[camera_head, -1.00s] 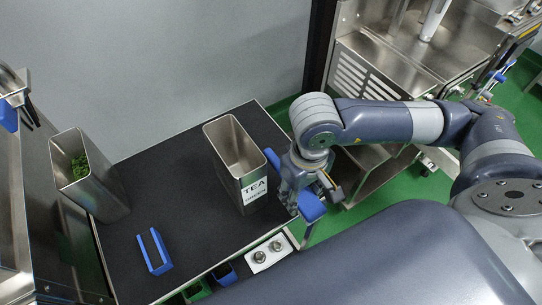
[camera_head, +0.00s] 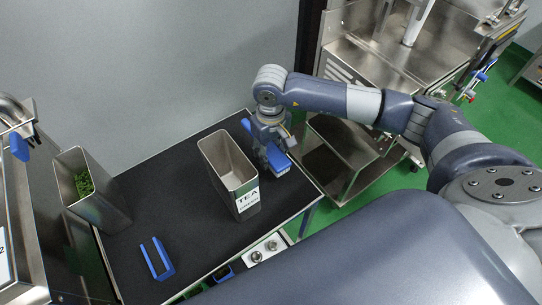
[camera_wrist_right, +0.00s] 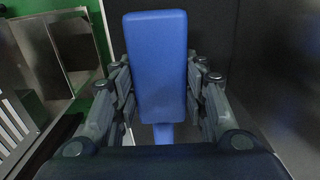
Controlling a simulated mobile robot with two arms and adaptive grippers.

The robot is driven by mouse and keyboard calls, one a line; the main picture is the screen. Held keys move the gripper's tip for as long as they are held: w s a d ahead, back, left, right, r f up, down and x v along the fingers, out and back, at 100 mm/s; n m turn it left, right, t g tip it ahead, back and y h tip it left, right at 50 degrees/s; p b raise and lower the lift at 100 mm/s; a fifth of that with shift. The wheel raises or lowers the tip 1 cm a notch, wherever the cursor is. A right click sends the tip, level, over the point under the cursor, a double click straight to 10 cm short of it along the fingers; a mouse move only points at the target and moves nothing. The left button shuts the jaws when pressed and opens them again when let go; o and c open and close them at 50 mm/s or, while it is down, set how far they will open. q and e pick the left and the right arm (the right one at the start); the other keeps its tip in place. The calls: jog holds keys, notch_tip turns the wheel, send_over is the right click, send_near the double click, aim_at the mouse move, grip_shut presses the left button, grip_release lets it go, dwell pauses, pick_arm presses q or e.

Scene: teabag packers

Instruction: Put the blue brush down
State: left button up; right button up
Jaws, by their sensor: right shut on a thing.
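My right gripper (camera_head: 270,138) is shut on the blue brush (camera_head: 277,158). It is over the right part of the black-topped table (camera_head: 180,170), just right of the tall metal tea container. White bristles show at the brush's lower right end. I cannot tell whether they touch the table top. In the right wrist view, the blue brush (camera_wrist_right: 157,65) stands between the two fingers of my right gripper (camera_wrist_right: 160,98). My left gripper is not in view.
The open metal container labelled TEA (camera_head: 225,180) stands close left of the brush. A blue U-shaped piece (camera_head: 157,258) lies at the table's front left. A metal container with green leaves (camera_head: 83,185) is at the left. A steel cart (camera_head: 340,165) stands right of the table.

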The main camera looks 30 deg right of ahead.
jog(key=shift+s+f+p, duration=0.1)
jog(key=shift+f+p, duration=0.25)
jog(key=shift+f, duration=0.05)
notch_tip(320, 180, down, 2)
jog(key=shift+f+p, duration=0.1)
jog(key=shift+p, duration=0.4)
jog(key=shift+f, duration=0.15)
jog(key=shift+f+b, duration=0.1)
jog(key=shift+b, duration=0.2)
jog(key=o, duration=1.2)
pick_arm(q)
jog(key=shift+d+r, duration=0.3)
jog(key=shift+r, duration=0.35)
